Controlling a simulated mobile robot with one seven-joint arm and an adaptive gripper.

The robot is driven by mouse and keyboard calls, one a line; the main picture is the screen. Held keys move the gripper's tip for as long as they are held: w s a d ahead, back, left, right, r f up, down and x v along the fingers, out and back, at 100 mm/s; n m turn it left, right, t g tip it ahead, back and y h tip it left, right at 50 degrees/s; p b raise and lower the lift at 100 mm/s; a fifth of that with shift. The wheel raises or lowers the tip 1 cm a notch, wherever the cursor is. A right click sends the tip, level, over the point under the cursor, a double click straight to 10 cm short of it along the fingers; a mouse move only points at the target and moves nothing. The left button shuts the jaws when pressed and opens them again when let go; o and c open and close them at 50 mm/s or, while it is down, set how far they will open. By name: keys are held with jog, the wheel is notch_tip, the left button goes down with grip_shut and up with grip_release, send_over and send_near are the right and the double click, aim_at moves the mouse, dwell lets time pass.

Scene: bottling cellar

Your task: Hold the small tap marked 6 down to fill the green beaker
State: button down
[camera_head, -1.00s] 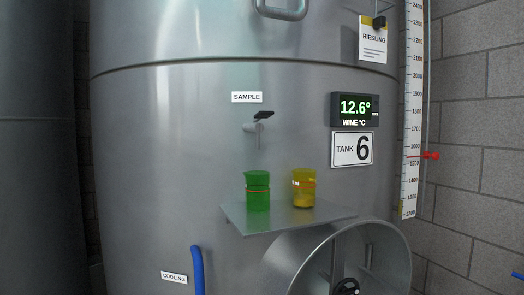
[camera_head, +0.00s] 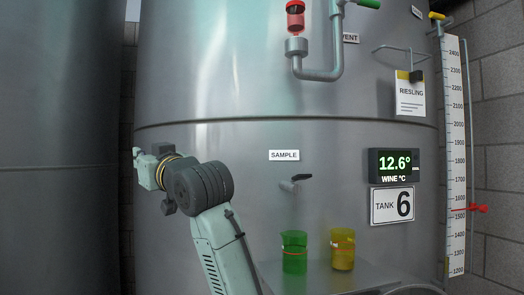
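The small sample tap (camera_head: 290,186) sticks out from the tank wall under a SAMPLE label. It has a black lever on a grey body. The green beaker (camera_head: 294,258) stands upright on a metal shelf (camera_head: 322,284), below the tap and apart from it. An orange-red line runs around the beaker; I cannot tell any liquid in it. My arm rises from the bottom, left of the tap. Its end, with my gripper (camera_head: 148,168), points to the left, well away from tap and beaker. The fingers are too small and turned away to read.
A yellow beaker (camera_head: 342,252) stands on the shelf to the right of the green one. A TANK 6 sign (camera_head: 392,205) and a temperature display (camera_head: 394,164) reading 12.6° are right of the tap. A pipe (camera_head: 320,74) hangs above. The wall between arm and tap is clear.

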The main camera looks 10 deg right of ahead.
jog(key=d+r+m+h, duration=0.3)
jog(key=d+r+h, duration=0.1)
jog(key=d, duration=1)
jog(key=s+d+r+m+g+h+p, duration=0.1)
jog(key=s+d+r+m+g+h, duration=0.1)
jog(key=s+d, duration=0.6)
jog(key=s+d+r+m+g+h+p, duration=0.1)
jog(key=s+d+r+m+g+h, duration=0.1)
jog(key=s+d, duration=0.6)
jog(key=d+r+h, duration=0.1)
jog(key=d+h, duration=0.1)
jog(key=d, duration=0.1)
jog(key=shift+d+m+p, duration=0.25)
jog(key=shift+m+p, duration=0.05)
jog(key=shift+m, duration=0.1)
jog(key=p, duration=0.2)
send_over(298, 178)
jog(key=w+d, duration=0.1)
jog(key=d, duration=0.1)
notch_tip(298, 178, down, 5)
jog(key=shift+a+r, duration=0.1)
jog(key=shift+a, duration=0.05)
jog(key=shift+s+f, duration=0.2)
jog(key=shift+f, duration=0.4)
jog(key=shift+s+f, duration=0.2)
jog(key=shift+f, duration=0.4)
jog(key=shift+s+f, duration=0.2)
jog(key=shift+f, duration=0.55)
